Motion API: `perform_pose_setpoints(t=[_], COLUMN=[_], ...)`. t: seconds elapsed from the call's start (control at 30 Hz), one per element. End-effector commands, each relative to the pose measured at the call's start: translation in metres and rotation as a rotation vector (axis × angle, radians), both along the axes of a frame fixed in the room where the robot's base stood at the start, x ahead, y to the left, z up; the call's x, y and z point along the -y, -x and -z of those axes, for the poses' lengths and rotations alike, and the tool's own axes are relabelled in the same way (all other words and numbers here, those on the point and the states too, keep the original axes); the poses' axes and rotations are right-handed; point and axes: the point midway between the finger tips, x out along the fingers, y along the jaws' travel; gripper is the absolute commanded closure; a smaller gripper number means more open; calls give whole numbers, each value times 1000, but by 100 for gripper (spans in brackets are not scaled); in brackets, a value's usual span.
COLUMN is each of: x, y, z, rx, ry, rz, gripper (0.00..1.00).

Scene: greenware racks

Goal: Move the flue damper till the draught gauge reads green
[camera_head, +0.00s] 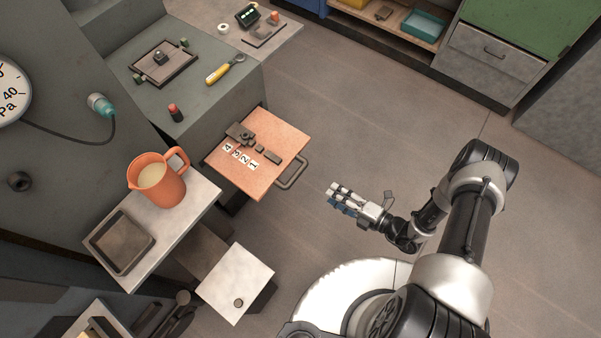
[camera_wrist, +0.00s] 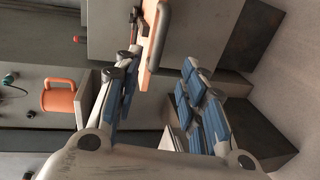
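The draught gauge (camera_head: 12,92) is a white dial at the far left of the head view. It is cut off by the frame edge; its "40" and "Pa" show, but no needle or green band. The likely flue damper is an orange plate (camera_head: 255,178) marked 4, 3, 2, 1, with a dark clamp on top and a grey bar handle (camera_head: 291,172) at its right edge. The handle (camera_wrist: 160,35) also shows ahead of my gripper in the wrist view. My gripper (camera_head: 334,197) is open and empty, right of the handle and apart from it.
An orange jug (camera_head: 160,183) stands on a pale ledge with a dark tray (camera_head: 122,244). A pale-topped block (camera_head: 236,280) stands nearer me. A yellow-handled tool (camera_head: 220,72) lies on the grey bench. The floor right of the plate is clear.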

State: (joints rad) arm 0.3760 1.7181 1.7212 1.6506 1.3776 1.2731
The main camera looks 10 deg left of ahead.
Motion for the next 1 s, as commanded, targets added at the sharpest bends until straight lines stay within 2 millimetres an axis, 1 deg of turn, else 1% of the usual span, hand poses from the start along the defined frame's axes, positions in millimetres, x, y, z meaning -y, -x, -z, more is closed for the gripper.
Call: perform_pose_setpoints(t=[0.03,0.17,0.5,0.6,0.7,0.8,1.0], x=[-9,-32,-100,-117,-131,-140,-147], y=[-1,-11,-38,-46,-52,-56,-60], z=[2,8,23,27,30,32,33], rx=[0,2,5,5,6,4,3], ry=[0,1,0,1,1,1,1], rz=[-8,-11,-10,-9,-7,-6,-4], gripper=[62,62,62,62,62,62,62])
